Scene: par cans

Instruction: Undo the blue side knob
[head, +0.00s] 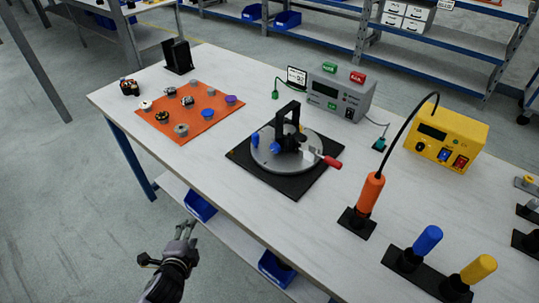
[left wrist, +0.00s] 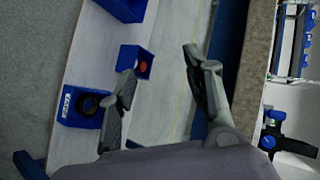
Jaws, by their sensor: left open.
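A fixture with a round grey plate (head: 272,158) and a black upright bracket (head: 290,115) sits on a black square base (head: 300,184) in the middle of the bench. Part of the black fixture with blue knobs (left wrist: 268,142) also shows at the right edge of the left wrist view. My left gripper (head: 184,231) is open and empty, in front of the bench edge and well apart from the knob; its fingers (left wrist: 158,68) are spread in the left wrist view. My right gripper is out of view.
A red handle (head: 331,162) sticks out right of the plate. An orange mat (head: 190,112) with several small knobs lies left. A grey box (head: 340,92), a yellow box (head: 447,135) and an orange-handled tool (head: 370,193) stand right. Blue bins (head: 200,205) sit on the lower shelf.

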